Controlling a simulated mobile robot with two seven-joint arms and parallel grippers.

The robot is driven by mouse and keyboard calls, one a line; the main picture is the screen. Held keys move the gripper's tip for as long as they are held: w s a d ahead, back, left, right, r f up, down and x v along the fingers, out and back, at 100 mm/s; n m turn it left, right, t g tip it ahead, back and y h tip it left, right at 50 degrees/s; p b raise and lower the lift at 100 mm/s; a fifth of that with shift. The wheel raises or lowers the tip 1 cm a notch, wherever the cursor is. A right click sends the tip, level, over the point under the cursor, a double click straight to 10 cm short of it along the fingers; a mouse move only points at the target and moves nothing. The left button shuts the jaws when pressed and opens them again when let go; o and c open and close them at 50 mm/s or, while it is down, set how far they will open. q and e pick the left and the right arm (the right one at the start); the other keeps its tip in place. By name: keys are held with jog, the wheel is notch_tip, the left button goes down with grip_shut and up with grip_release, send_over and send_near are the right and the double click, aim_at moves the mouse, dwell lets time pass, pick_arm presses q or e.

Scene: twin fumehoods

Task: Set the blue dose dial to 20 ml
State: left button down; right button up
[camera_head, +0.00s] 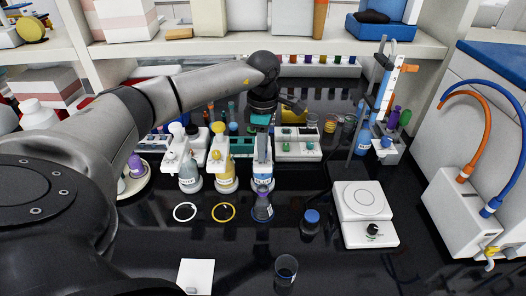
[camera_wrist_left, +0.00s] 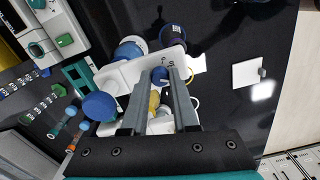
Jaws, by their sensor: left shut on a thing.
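The blue dispenser (camera_head: 263,172) stands at the right end of a row of three, beyond a flask (camera_head: 262,208). My left gripper (camera_head: 262,150) reaches down over it, and its arm and fingers hide much of its top. In the left wrist view the blue dose dial (camera_wrist_left: 160,75) sits between the tips of my left gripper (camera_wrist_left: 161,82), on a white body with dark markings. The fingers are shut on the dial. The dial's reading is too small to tell. My right gripper is not in view.
A yellow dispenser (camera_head: 224,172) and a white-topped one (camera_head: 188,172) stand close on the left. A white ring (camera_head: 185,211) and a yellow ring (camera_head: 223,211) lie in front. A blue-capped bottle (camera_head: 311,221), a balance (camera_head: 366,215) and a beaker (camera_head: 286,269) stand to the right and front.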

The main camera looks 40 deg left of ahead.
pick_arm(q)
jog(key=m+b, duration=0.1)
jog(key=m, duration=0.2)
jog(key=shift+m, duration=0.3)
jog(key=shift+m+b, duration=0.4)
jog(key=shift+m, duration=1)
jog(key=c, duration=0.7)
grip_release()
notch_tip(320, 180, up, 15)
jog(key=shift+r+b, duration=0.15)
jog(key=shift+b, duration=0.15)
